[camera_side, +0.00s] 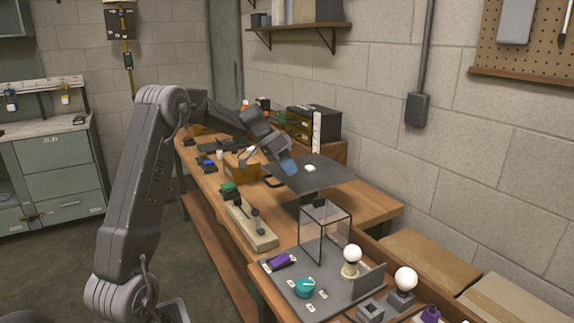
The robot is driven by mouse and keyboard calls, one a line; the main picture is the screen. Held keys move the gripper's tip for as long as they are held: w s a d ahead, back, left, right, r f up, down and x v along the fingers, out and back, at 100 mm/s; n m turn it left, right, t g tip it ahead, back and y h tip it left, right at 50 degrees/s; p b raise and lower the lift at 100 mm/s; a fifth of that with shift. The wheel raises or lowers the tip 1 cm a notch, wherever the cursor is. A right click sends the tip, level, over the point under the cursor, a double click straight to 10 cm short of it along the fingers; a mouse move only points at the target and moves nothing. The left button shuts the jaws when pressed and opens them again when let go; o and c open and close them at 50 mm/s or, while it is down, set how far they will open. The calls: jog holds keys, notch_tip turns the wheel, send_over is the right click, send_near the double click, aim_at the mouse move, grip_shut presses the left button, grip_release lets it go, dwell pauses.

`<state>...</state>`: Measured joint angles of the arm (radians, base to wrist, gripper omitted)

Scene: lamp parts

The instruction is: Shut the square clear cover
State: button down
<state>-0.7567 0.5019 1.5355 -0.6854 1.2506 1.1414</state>
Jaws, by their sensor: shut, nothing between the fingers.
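The square clear cover (326,234) has thin dark edges and see-through panes. It stands raised at the back of a grey panel (327,286) on the bench, so it looks open. My gripper (288,164) is shut and empty. It is behind and to the left of the cover in the picture, well apart from it, above the dark mat. A blue patch shows at its end, and its fingertips are too small to make out clearly.
Another bulb (405,279) stands to the right. A beige switch base (252,227) lies to the left. The dark mat (325,182) is mostly clear.

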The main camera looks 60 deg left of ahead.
jog(key=w+d+f, duration=0.2)
jog(key=d+f, duration=0.2)
jog(key=d, duration=0.3)
jog(key=shift+f, duration=0.3)
jog(key=d, duration=1.3)
jog(key=shift+d, duration=0.15)
